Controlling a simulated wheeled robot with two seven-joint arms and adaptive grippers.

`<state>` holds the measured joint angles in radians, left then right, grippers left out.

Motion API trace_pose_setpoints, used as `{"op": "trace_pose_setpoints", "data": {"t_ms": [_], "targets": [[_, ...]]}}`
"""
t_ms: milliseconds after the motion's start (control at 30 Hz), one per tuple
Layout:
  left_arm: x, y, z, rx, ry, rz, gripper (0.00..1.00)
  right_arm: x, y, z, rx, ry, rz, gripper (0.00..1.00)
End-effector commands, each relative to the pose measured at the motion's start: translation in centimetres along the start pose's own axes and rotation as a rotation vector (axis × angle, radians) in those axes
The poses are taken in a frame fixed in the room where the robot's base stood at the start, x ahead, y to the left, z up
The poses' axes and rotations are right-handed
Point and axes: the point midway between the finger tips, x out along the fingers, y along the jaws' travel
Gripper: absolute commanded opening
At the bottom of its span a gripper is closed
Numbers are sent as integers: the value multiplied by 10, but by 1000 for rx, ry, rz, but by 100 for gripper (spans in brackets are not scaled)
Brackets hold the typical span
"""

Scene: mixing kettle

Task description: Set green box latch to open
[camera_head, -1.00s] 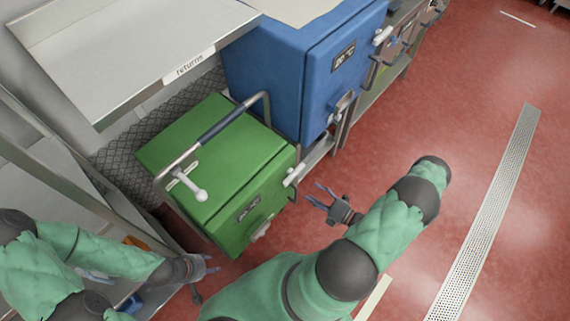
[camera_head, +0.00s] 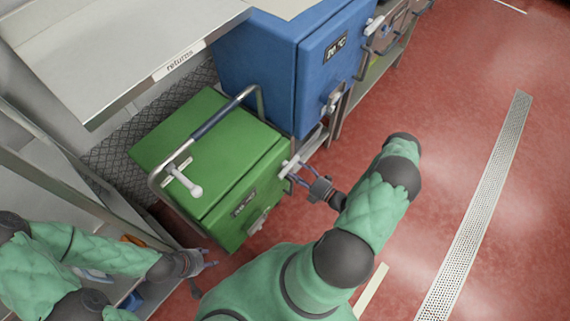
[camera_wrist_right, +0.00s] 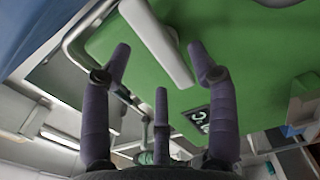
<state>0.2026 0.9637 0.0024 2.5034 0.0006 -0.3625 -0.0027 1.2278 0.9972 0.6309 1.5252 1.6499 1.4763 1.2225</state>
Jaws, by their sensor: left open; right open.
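The green box (camera_head: 215,165) stands low, left of centre in the head view, with a display on its front. Its white latch (camera_head: 288,166) sits at the right edge of the front. In the right wrist view the latch (camera_wrist_right: 156,42) is a long white bar against the green face. My right gripper (camera_head: 294,179) is open at the latch, with its fingers on either side of the bar; contact cannot be told. In the wrist view the gripper (camera_wrist_right: 160,60) shows three purple fingers. My left gripper (camera_head: 208,258) is open and empty, in front of the box's lower left.
A blue box (camera_head: 290,70) stands directly behind and right of the green one. A metal push handle (camera_head: 215,120) and a white lever (camera_head: 184,182) are on the green box's top. A steel returns shelf (camera_head: 120,60) overhangs at left.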

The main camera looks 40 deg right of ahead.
Motion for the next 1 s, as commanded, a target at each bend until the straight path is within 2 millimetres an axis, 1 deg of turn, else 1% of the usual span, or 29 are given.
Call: {"op": "trace_pose_setpoints", "data": {"t_ms": [33,167,367,700,933,967,1000], "targets": [[0,0,0,0,0,0,46,6,0,-1,0,3,1,60],[0,0,0,0,0,0,46,20,0,-1,0,4,1,60],[0,0,0,0,0,0,46,20,0,0,0,1,0,60],[1,0,0,0,0,0,46,30,0,0,-1,2,0,60],[1,0,0,0,0,0,46,30,0,0,-1,1,0,60],[1,0,0,0,0,0,46,30,0,0,-1,1,0,57],[1,0,0,0,0,0,46,30,0,0,-1,1,0,45]]}}
